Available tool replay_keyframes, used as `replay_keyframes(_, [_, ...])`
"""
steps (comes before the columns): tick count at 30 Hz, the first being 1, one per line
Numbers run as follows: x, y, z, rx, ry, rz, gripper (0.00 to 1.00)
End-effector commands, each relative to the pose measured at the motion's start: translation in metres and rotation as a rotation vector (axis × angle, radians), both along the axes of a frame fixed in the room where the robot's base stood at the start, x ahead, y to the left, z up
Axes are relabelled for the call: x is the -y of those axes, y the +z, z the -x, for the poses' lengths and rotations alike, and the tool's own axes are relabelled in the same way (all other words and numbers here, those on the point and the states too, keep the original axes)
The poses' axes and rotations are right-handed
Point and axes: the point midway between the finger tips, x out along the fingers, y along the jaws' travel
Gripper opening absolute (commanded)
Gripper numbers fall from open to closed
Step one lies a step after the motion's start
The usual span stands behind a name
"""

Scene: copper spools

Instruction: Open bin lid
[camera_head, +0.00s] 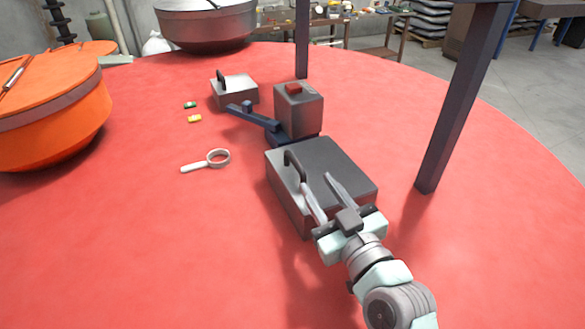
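A larger dark grey bin (345,165) stands on the red table in the middle of the view, with its flat lid down. A dark arched handle (294,164) stands up near the lid's left edge. My gripper (314,179) reaches in from the lower right, over the front of this bin. Its two long fingers are apart, with nothing visible between them. The fingertips are close to the handle, just right of and below it; I cannot tell whether they touch it. A smaller grey box (236,92) with a similar handle (221,79) stands farther back at the left.
A grey block (299,112) with a red top piece and a dark bar stands behind the bin. A magnifying glass (207,160) lies at left. An orange vessel (50,115) stands far left. A dark post (460,100) rises at right. The front left of the red table (150,260) is clear.

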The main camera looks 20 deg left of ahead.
Motion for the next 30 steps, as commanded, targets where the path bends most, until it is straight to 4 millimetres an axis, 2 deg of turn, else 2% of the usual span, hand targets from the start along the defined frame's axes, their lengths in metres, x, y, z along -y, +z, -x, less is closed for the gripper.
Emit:
replay_keyframes(5, [-0.01, -0.002, 0.004, 0.007, 0.03, 0.037, 0.34])
replay_keyframes(19, [-0.07, -0.002, -0.05, 0.004, 0.031, 0.035, 0.34])
replay_keyframes(24, [-0.082, -0.001, -0.062, 0.006, 0.026, 0.034, 0.34])
replay_keyframes(30, [-0.085, -0.003, -0.065, 0.004, 0.025, 0.034, 0.34])
